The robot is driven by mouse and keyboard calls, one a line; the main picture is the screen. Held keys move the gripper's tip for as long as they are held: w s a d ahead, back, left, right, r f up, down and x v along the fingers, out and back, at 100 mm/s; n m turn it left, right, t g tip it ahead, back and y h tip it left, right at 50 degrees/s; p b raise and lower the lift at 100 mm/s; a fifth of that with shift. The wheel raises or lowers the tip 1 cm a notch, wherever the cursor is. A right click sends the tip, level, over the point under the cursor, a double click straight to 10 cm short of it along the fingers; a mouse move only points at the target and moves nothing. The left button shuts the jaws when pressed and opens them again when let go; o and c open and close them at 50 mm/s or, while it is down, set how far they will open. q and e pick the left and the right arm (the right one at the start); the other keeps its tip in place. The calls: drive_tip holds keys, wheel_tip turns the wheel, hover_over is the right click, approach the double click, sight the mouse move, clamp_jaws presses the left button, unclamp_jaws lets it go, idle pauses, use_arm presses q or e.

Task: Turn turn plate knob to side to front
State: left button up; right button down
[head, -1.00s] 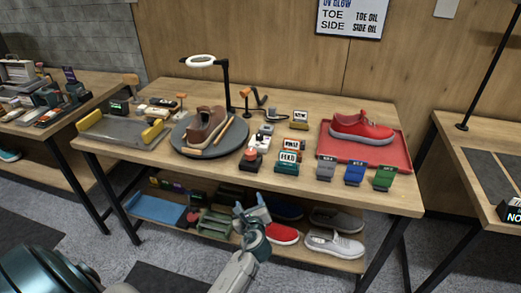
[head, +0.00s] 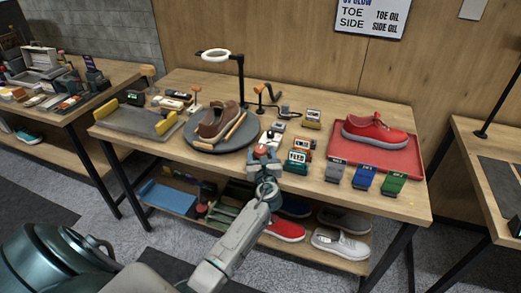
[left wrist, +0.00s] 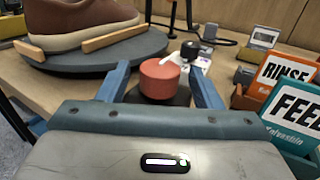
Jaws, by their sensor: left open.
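The turn plate (head: 240,143) is a dark round disc on the table with a brown shoe (head: 217,122) on it between tan bars. It also shows at the upper left of the left wrist view (left wrist: 105,62). The knob is a red cylinder (left wrist: 160,80) on a dark base, just in front of the plate. My left gripper (left wrist: 160,74) is open, its two blue fingers on either side of the knob with a gap visible at each side. In the head view my left gripper (head: 264,157) covers much of the knob. My right gripper is not in view.
The RINSE (head: 302,144) and FEED (head: 297,160) holders stand close to the right of my left gripper. A red tray (head: 400,168) with a red sneaker (head: 375,131) lies at the right.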

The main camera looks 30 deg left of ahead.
use_arm(q)
drive_tip(key=shift+x, duration=0.9)
